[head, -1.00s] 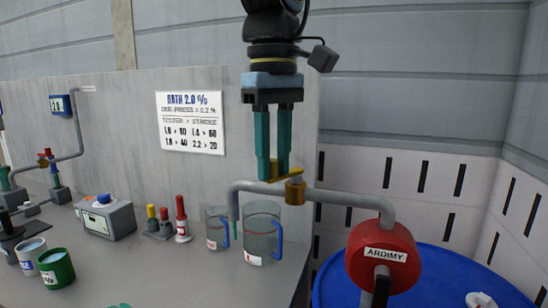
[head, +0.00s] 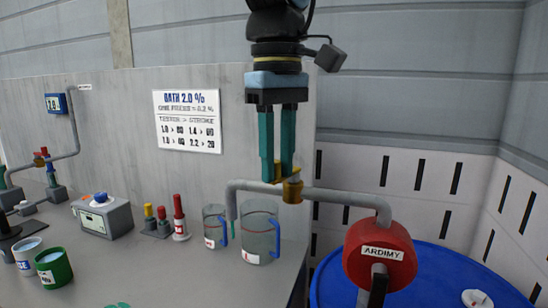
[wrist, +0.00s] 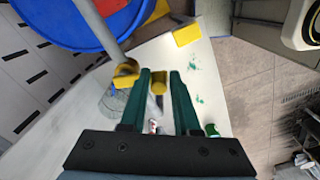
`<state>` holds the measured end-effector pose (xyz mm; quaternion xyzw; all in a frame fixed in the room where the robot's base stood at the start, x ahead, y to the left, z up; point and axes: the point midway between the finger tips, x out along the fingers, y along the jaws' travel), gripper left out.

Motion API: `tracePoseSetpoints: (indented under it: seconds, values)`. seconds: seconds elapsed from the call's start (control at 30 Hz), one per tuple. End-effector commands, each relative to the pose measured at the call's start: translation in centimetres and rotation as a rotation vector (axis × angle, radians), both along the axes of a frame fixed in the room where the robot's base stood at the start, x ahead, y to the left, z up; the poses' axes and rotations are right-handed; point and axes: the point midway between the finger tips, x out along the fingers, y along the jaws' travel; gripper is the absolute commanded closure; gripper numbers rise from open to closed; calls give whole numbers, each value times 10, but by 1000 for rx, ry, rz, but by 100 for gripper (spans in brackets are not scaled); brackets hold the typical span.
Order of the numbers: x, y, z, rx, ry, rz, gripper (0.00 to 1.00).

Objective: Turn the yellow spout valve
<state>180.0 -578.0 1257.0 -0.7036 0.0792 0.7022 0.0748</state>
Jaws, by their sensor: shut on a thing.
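The yellow spout valve (head: 292,190) sits on a grey pipe (head: 340,197) that runs from the red ARDIMY pump (head: 381,255) to a down-bent spout end on the left. My gripper (head: 277,176) points straight down and is shut on the valve's yellow handle. In the wrist view the handle (wrist: 158,86) lies between the two green fingers, beside the valve's brass-yellow body (wrist: 126,74). A large clear jug (head: 259,240) with a blue handle stands at the spout end. A thin greenish line shows under the spout; I cannot tell if it is liquid.
A smaller clear jug (head: 214,228) stands just left of the large one. The pump sits on a blue drum (head: 440,280). Red, yellow and dark bottles, a grey box (head: 104,217) and two cups stand on the grey bench. A sign (head: 188,120) hangs on the back panel.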

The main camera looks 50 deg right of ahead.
Motion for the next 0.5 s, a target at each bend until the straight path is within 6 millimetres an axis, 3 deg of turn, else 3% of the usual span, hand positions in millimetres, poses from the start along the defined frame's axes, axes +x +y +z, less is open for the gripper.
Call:
tracePoseSetpoints:
  seconds: [0.03,0.5]
  values:
    - [-5,1,-9,17,7,-9,90]
    - [-19,-1,-9,13,7,-9,97]
